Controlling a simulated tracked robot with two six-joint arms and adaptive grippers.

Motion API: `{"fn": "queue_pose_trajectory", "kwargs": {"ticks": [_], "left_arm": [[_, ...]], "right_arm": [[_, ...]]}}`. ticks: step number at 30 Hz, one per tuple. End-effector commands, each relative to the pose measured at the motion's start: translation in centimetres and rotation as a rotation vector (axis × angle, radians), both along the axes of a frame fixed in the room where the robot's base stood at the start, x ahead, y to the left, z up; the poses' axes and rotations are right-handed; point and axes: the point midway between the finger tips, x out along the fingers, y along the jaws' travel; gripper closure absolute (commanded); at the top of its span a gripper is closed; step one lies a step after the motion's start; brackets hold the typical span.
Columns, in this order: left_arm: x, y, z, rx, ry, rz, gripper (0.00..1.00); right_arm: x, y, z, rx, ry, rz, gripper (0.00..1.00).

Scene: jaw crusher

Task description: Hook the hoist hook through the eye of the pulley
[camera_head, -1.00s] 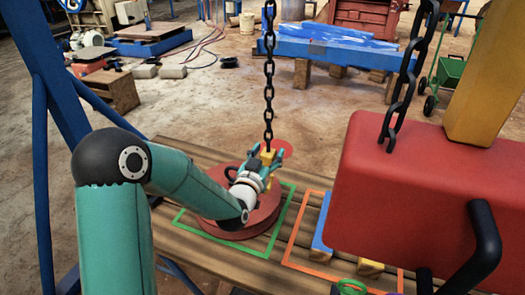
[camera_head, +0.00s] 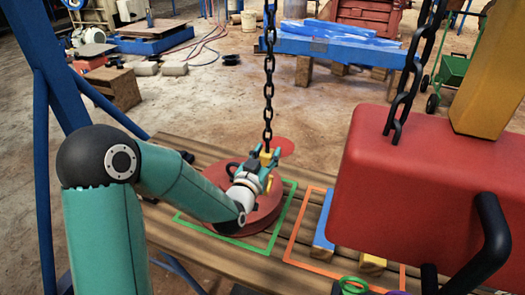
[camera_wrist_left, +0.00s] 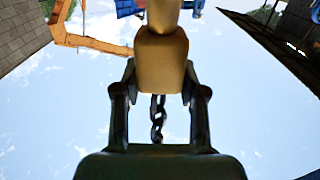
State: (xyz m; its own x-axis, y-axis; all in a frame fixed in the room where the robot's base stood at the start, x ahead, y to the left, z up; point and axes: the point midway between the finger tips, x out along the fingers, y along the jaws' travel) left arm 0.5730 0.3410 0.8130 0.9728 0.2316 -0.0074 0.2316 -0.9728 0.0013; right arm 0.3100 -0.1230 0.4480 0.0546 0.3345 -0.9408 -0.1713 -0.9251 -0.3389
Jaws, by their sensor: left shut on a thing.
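The pulley, a thick red disc (camera_head: 259,218), lies on the wooden bench within a green outline. My left gripper (camera_head: 265,163) is over the disc, shut on the yellow hoist hook (camera_head: 266,153). A black chain (camera_head: 268,85) rises taut from the hook. In the left wrist view, the yellow hook body (camera_wrist_left: 161,62) is clamped between my two dark fingers, with the chain (camera_wrist_left: 157,118) behind. The pulley's eye and the hook's tip are hidden by my gripper, so I cannot tell whether they touch. My right gripper is not in view.
A big red housing (camera_head: 425,190) with a black handle hangs close at the right, beside a yellow post (camera_head: 488,75). An orange outline (camera_head: 292,240) holds a blue piece (camera_head: 325,222) on the bench. A green ring (camera_head: 352,285) lies at the front. A blue post (camera_head: 38,100) stands left.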

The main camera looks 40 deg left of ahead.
Motion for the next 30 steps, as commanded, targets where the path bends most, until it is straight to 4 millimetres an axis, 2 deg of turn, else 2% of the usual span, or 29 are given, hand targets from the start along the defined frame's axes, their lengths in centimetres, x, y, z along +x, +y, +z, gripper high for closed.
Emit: {"fn": "queue_pose_trajectory", "kwargs": {"ticks": [30], "left_arm": [[-5.8, -1.3, 1.3, 0.005, -0.016, 0.002, 1.00]], "right_arm": [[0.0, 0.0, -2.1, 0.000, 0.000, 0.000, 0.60]]}}
